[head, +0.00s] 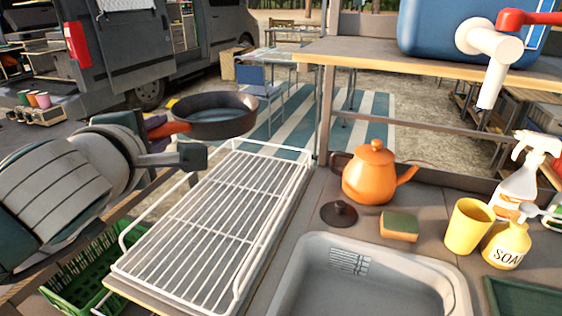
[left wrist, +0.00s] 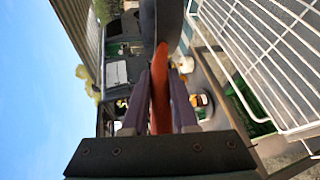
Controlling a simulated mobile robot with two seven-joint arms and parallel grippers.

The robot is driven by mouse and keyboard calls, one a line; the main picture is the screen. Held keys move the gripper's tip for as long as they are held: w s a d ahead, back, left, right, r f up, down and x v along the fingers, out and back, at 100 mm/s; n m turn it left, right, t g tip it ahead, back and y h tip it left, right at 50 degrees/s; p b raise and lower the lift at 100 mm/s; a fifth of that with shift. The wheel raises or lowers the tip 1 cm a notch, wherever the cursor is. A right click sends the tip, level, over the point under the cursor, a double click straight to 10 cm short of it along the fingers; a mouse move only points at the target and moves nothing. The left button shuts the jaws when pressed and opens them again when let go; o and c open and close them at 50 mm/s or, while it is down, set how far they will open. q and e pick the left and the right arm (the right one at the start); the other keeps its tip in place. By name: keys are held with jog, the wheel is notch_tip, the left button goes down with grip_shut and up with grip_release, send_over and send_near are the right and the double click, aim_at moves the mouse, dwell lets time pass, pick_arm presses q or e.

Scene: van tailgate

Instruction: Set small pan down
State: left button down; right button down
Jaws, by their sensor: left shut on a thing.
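The small pan (head: 212,114) is dark with a red-orange handle. My left gripper (head: 165,128) is shut on the handle and holds the pan in the air, about level, beyond the far left corner of the white wire rack (head: 205,208). In the left wrist view the handle (left wrist: 161,95) runs between the two fingers (left wrist: 160,105), and the dark pan edge (left wrist: 163,22) shows at the top. The rack is empty and stands left of the sink; it also shows in the left wrist view (left wrist: 262,65). My right gripper is not in view.
Right of the rack are a grey sink (head: 375,275), an orange kettle (head: 372,178), a dark lid (head: 339,213), a sponge (head: 399,227), a yellow cup (head: 467,227) and a soap bottle (head: 507,243). A green crate (head: 88,280) sits below left. A blue water container (head: 470,30) stands on the upper shelf.

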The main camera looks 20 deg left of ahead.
pick_arm(q)
jog(key=shift+w+d+f+b, duration=0.1)
jog(key=shift+w+f+b, duration=0.05)
jog(key=shift+f+b, duration=8.4)
jog(key=c, duration=0.7)
grip_release()
notch_tip(320, 180, down, 3)
jog(key=p, duration=0.3)
jog(key=shift+f, duration=0.2)
